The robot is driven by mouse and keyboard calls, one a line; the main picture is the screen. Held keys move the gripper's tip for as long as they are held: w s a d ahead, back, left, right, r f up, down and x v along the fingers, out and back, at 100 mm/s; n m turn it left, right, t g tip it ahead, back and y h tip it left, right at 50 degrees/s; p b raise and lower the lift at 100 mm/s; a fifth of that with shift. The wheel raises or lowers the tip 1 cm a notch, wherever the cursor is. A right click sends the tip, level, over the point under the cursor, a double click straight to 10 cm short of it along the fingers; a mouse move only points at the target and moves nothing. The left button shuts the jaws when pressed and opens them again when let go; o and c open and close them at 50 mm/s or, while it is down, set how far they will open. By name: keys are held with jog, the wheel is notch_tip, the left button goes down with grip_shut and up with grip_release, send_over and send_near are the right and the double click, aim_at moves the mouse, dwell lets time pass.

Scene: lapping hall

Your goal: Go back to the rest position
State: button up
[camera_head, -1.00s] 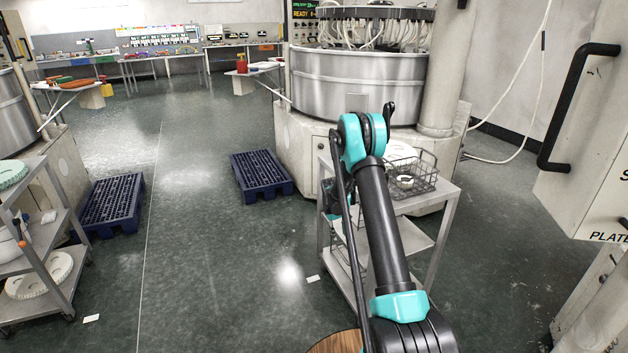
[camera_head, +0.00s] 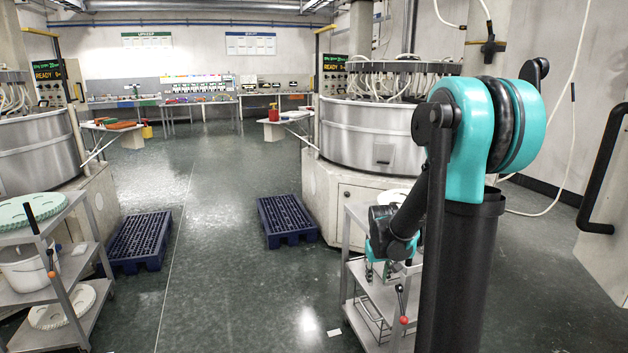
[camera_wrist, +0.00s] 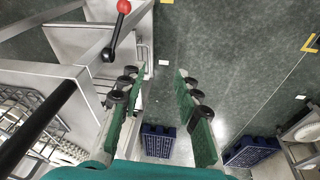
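My gripper (camera_head: 383,262) is in front of the grey metal cart (camera_head: 349,262) in the head view, partly hidden by my own arm. In the wrist view my gripper (camera_wrist: 158,92) has its two green-padded fingers spread apart. Nothing is between them; the floor shows through the gap. My raised arm covers much of the cart and its top. A wire basket (camera_wrist: 42,128) with round pieces shows at the left of the wrist view, beside the fingers and not held.
A lever with a red knob (camera_wrist: 123,7) stands on the cart. Blue pallets (camera_head: 286,219) lie on the floor ahead. A large lapping machine (camera_head: 370,140) stands behind the cart. Another cart (camera_head: 85,250) stands at left.

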jog(key=s+a+m+t, duration=0.1)
jog(key=s, duration=2)
jog(key=shift+f+m+t+y, duration=0.15)
jog(key=shift+m+t+y, duration=0.15)
jog(key=shift+y, duration=0.1)
